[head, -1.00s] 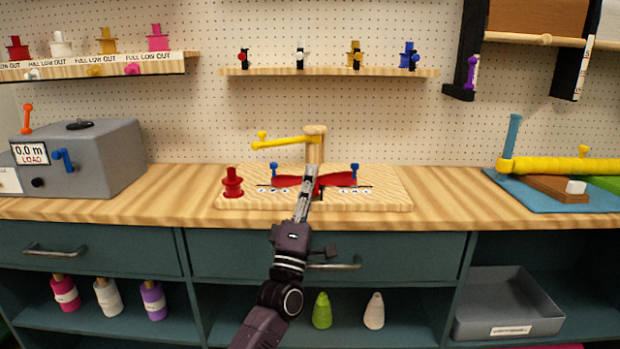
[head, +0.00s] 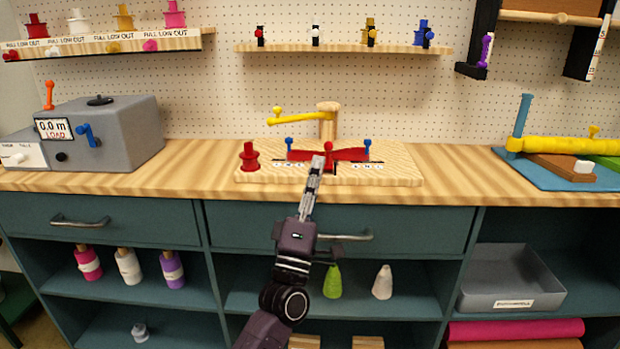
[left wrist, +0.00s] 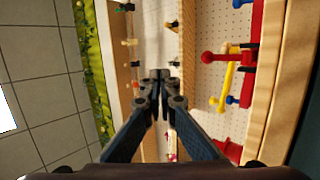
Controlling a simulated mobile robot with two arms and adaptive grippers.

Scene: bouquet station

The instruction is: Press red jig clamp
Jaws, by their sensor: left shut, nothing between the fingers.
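The red jig clamp (head: 328,147) is a round knob at the middle of a red bow-shaped piece (head: 350,154) on a wooden jig board (head: 405,172). Blue pegs (head: 288,146) (head: 367,146) stand at both sides. In the left wrist view, the clamp's red knob and bar (left wrist: 210,57) show at the right. My left gripper (head: 318,160) is shut and empty. In the head view its tips overlap the lower edge of the red piece, just below the knob; I cannot tell whether they touch. The fingers also show in the left wrist view (left wrist: 160,76). My right gripper is out of view.
A wooden post with a yellow arm (head: 292,116) rises behind the clamp. A red spool (head: 249,158) stands at the board's left. A grey box (head: 125,130) is further left, a blue mat (head: 510,165) far right. Bare bench (head: 450,175) lies between.

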